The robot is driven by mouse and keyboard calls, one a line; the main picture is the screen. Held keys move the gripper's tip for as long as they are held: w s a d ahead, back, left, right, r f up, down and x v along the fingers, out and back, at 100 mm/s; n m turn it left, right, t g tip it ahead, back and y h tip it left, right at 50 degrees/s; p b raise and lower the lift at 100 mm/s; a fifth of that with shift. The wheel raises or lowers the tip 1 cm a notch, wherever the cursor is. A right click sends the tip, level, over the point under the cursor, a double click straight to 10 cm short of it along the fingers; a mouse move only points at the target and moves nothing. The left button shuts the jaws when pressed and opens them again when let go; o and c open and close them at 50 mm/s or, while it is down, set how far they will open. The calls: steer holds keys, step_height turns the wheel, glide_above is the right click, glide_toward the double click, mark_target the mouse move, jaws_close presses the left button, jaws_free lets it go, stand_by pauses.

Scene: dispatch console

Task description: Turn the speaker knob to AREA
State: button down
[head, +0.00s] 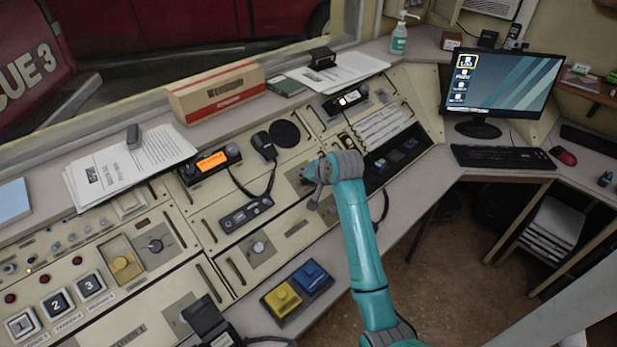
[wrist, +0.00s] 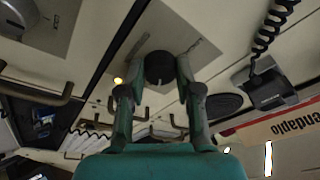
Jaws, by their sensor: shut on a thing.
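A dark round knob (wrist: 159,68), which I take to be the speaker knob, sits on a grey plate in the wrist view. The two fingers of my gripper (wrist: 160,78) are closed on its sides. A small light mark shows on the knob, but I cannot read its setting. Lettering on the plate is too small to read, so I cannot make out AREA. In the head view, my gripper (head: 311,180) is down at the sloped console panel, and it hides the knob. Part of the grey plate (head: 293,175) shows beside it.
A round black speaker grille (head: 285,134) and a corded handset (head: 264,146) are close by. A small yellow light (wrist: 117,80) glows near the fingers. Panel handles (wrist: 40,95) stick out around the plate. A cardboard box (head: 217,92) stands on the ledge behind.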

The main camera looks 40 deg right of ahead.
steer(key=c, duration=0.8)
jaws_free()
steer(key=shift+r, duration=0.1)
steer(key=v, duration=1.1)
steer(key=shift+s+r, duration=0.2)
steer(key=shift+s, duration=0.15)
